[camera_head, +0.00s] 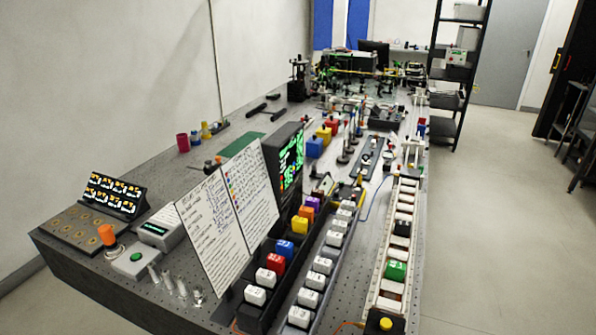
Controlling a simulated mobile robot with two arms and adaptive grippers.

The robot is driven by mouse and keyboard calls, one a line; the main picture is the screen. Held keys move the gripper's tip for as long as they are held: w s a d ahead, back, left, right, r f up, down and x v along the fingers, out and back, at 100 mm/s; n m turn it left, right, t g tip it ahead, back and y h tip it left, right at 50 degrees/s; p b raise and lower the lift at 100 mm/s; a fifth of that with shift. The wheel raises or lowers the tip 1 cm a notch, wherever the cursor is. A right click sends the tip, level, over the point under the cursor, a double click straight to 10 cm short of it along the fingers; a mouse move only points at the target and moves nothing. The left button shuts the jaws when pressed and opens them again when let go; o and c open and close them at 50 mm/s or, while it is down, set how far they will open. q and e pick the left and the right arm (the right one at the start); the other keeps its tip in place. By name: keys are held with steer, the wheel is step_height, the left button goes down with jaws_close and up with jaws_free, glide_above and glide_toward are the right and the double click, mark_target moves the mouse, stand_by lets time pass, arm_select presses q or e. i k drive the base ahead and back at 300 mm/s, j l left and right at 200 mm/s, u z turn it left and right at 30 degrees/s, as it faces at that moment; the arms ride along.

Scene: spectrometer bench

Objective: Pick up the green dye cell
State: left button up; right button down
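A green block with a pale mark on top, which looks like the green dye cell (396,271), sits in the long white slotted rail (372,283) on the right side of the bench. A black block (402,229) sits farther back in the same rail. Neither of my grippers is in view, and nothing is seen touching the green block.
A dark rack left of the rail holds colored blocks, including a red one (275,264) and a blue one (284,249). A row of white blocks (314,281) lies between. Written boards (212,225) and a lit display (290,160) stand upright. Floor right of the bench is clear.

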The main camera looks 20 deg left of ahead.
mark_target(395, 271)
steer(key=i+l+u, duration=0.2)
steer(key=l+u, duration=0.3)
steer(key=i+l+u, duration=0.1)
steer(key=l+u, duration=0.9)
steer(key=i, duration=0.05)
